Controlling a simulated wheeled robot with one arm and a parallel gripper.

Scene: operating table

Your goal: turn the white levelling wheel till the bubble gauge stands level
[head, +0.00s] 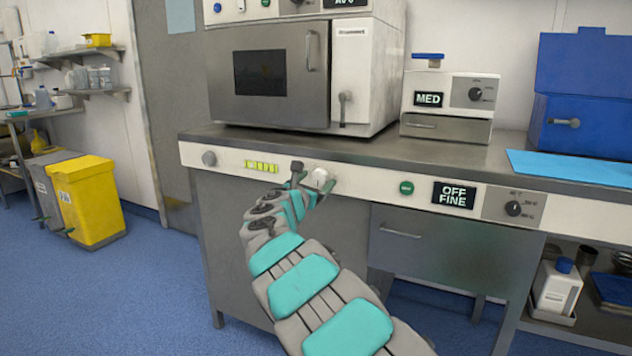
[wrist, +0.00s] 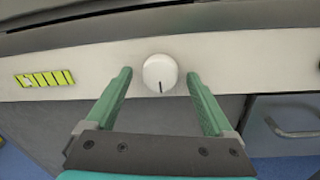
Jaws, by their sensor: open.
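The white levelling wheel (wrist: 160,73) is a round knob with a dark mark at its lower edge, on the pale front panel of the bench. In the head view the wheel (head: 321,180) shows partly behind my gripper (head: 310,184). In the wrist view my gripper (wrist: 160,84) is open, with one green finger on each side of the wheel and a gap to both. The bubble gauge (head: 261,166) is a yellow-green strip left of the wheel. It also shows in the wrist view (wrist: 45,78), with a pale patch towards its left end.
A grey knob (head: 209,158) sits left of the gauge. A green button (head: 406,188), an OFF FINE display (head: 455,195) and a dark dial (head: 513,208) are to the right. A drawer handle (head: 400,232) sticks out below. The steel benchtop (head: 375,152) is above.

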